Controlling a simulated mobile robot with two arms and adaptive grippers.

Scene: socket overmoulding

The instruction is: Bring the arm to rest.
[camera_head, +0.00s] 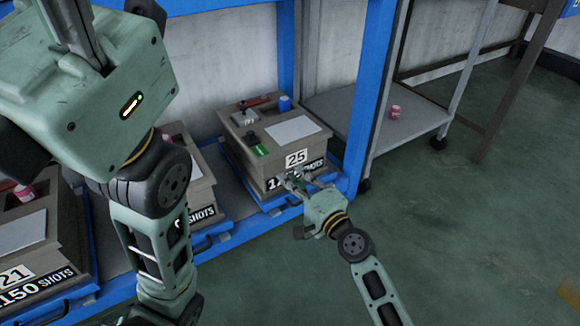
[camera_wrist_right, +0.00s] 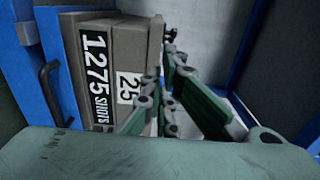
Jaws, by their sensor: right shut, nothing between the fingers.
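My right gripper (camera_head: 291,180) is at the front of the grey-brown box labelled 25 (camera_head: 262,172), close to its number plates. Its fingers are shut with nothing between them. The right wrist view shows the green fingers (camera_wrist_right: 165,75) in front of the same box (camera_wrist_right: 134,45), with the 1275 SHOTS label (camera_wrist_right: 97,80) beside them. I cannot tell whether the fingers touch the box. My left arm stands large at the left of the head view, and its fingers are not seen.
The boxes sit on a blue-framed rack (camera_head: 238,234) with handles along its front. Another box labelled 21 (camera_head: 70,235) stands at the lower left. A low grey shelf (camera_head: 365,140) holds a small red-and-white can (camera_head: 395,112). The green floor (camera_head: 470,230) at right is clear.

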